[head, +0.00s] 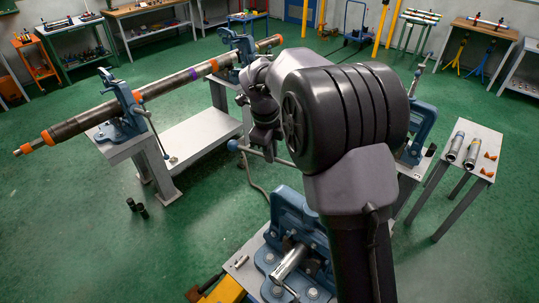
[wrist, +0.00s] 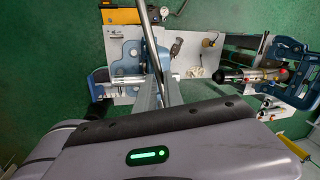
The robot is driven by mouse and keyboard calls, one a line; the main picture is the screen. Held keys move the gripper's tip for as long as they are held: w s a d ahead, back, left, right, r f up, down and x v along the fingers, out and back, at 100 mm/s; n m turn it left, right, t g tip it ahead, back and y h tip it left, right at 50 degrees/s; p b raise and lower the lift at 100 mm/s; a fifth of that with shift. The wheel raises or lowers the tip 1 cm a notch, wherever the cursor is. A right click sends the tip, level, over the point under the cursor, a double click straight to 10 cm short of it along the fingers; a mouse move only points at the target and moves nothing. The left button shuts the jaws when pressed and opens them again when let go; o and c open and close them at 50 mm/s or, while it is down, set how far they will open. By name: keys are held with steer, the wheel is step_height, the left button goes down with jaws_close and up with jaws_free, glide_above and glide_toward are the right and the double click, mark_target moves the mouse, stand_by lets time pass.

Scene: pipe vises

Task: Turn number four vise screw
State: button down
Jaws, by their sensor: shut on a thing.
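My gripper (head: 267,143) points down in the middle of the head view, beside a thin bar with a blue ball end (head: 233,145). It is shut on that bar, though my arm hides much of the grip. In the wrist view a grey metal bar (wrist: 149,38) runs up from between the fingers (wrist: 160,94). Blue vises stand at the left (head: 122,112), the back (head: 238,46), the right (head: 423,125) and the front (head: 290,222). The front one holds a short silver pipe (head: 289,262). I cannot read any vise number.
A long dark pipe (head: 165,90) with orange bands rests across the left and back vises. A small table (head: 478,133) at the right carries two silver cylinders (head: 456,147) and orange pieces.

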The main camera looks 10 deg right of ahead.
steer(key=shift+w+r, duration=0.1)
steer(key=shift+r, duration=0.05)
steer(key=c, duration=1.5)
jaws_free()
steer(key=shift+d, duration=0.1)
steer(key=shift+o, duration=0.2)
steer(key=shift+r, duration=0.25)
step_height(320, 180, up, 16)
steer(key=s+a+p, duration=0.1)
steer(key=s+a, duration=0.1)
steer(key=s, duration=0.1)
steer(key=shift+r+p, duration=0.25)
steer(key=shift+p, duration=0.15)
steer(key=shift+a, duration=0.15)
